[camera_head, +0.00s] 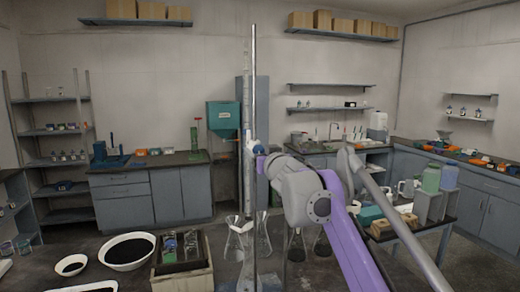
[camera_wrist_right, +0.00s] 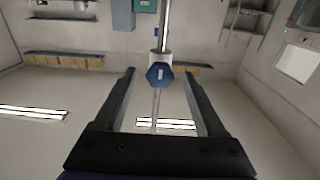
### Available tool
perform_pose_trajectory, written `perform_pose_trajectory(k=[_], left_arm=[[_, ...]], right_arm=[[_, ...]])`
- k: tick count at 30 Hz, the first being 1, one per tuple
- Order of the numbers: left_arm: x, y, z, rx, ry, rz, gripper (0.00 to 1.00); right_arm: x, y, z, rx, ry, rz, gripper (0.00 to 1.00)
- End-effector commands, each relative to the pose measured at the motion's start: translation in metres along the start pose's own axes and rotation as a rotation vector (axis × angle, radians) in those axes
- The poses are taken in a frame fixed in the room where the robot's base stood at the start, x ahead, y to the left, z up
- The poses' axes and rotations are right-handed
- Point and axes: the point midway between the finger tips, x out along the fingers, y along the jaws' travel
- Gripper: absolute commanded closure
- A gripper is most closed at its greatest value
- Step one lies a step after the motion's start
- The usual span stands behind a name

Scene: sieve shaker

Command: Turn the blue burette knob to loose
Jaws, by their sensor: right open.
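The burette (camera_head: 247,110) is a tall clear tube standing upright beside a metal rod (camera_head: 254,80) in the head view. Its blue knob (camera_head: 256,150) shows small, at the tip of my right arm. In the right wrist view the blue knob (camera_wrist_right: 160,76) is six-sided with a pale slot in its middle. My right gripper (camera_wrist_right: 159,72) is open, with one dark finger on each side of the knob and a visible gap on both sides. In the head view my right gripper (camera_head: 263,163) is mostly hidden by its own wrist. My left gripper is not in view.
Glass flasks (camera_head: 237,240) stand on the dark bench below the burette. White bowls (camera_head: 127,251) and a wooden-edged tray (camera_head: 182,270) lie to the left. A side table with bottles (camera_head: 431,178) is at the right. The wrist view appears upside down.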

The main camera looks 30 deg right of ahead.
Motion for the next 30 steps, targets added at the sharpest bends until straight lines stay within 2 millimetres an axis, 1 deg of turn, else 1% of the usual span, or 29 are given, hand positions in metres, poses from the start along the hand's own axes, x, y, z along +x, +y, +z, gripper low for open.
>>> perform_pose_trajectory(k=[3,11,14,18,23,24,30], left_arm=[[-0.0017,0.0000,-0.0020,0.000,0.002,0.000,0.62],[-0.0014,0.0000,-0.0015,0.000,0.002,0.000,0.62],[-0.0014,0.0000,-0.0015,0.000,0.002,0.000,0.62],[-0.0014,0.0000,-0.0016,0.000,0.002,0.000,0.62],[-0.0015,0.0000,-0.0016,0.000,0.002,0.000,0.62],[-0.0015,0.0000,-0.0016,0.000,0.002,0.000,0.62],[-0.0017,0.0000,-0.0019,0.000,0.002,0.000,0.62]], right_arm=[[0.0065,-0.0001,0.0001,0.000,0.000,0.000,0.27],[0.0074,-0.0001,0.0012,0.000,-0.001,0.000,0.27],[0.0073,-0.0001,0.0012,0.000,-0.001,0.000,0.43],[0.0072,-0.0001,0.0011,0.000,-0.001,0.000,0.68],[0.0071,-0.0001,0.0010,0.000,-0.001,0.000,0.97],[0.0071,-0.0001,0.0010,0.000,-0.001,0.000,1.00],[0.0071,-0.0001,0.0008,-0.007,-0.001,0.000,1.00]])
